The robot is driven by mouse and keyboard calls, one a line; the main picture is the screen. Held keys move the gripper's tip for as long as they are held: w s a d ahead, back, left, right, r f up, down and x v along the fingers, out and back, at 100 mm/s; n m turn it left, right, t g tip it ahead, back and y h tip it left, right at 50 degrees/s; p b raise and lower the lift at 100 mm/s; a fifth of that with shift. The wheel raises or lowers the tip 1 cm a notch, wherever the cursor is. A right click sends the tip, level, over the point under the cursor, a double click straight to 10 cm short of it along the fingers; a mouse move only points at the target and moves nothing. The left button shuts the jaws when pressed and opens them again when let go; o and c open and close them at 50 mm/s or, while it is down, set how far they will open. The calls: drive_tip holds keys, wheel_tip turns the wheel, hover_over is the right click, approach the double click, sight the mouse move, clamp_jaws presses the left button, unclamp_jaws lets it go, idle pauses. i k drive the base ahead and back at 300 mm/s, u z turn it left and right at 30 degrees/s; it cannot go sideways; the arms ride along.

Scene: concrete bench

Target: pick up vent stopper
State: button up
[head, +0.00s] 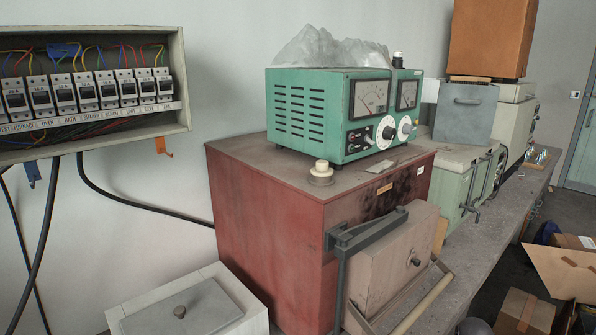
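A small cream-coloured stopper (321,170) with a round knob top and a wider base stands upright on top of a red metal box (262,225), near its front left edge. It looks like the vent stopper; whether it sits in a hole cannot be seen. Nothing touches it from above. My gripper is not in view.
A green meter unit (318,112) stands behind the stopper on the red box. A dark bracket (365,232) and a blocky door (405,262) project at the front. A pale lidded box (240,290) sits lower left. A breaker panel (183,95) hangs upper left.

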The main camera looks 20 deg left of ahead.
sight(322, 169)
drive_tip(key=u, duration=0.95)
drive_tip(key=k, duration=0.95)
drive_tip(key=z, duration=0.05)
drive_tip(key=i, duration=0.85)
